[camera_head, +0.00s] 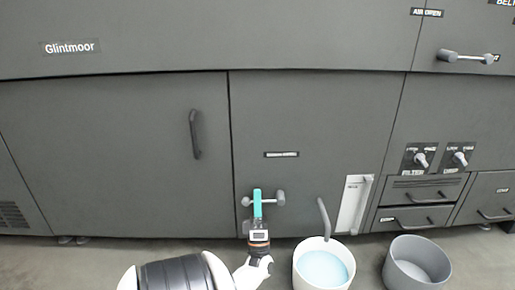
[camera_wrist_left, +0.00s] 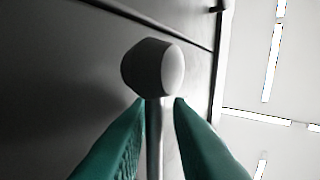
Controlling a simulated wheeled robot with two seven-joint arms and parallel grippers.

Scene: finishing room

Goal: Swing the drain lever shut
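The lever (camera_head: 280,198) is a grey bar lying about level low on the dark cabinet front, with a rounded knob at its right end and a smaller hub at its left. My left gripper (camera_head: 257,203) is in front of the bar, its teal fingers upright across it. In the left wrist view the lever's rod runs between the two fingertips (camera_wrist_left: 160,103), with its pale knob (camera_wrist_left: 155,67) just beyond them. A gap shows between the rod and the right finger, so the gripper looks open around the rod. My right gripper is not in view.
A white bucket (camera_head: 299,270) holding pale blue liquid stands on the floor right of the gripper, below a curved grey pipe (camera_head: 323,215). A grey bucket (camera_head: 440,274) stands farther right. A white gauge panel (camera_head: 352,205), knobs and drawers are on the cabinet at right.

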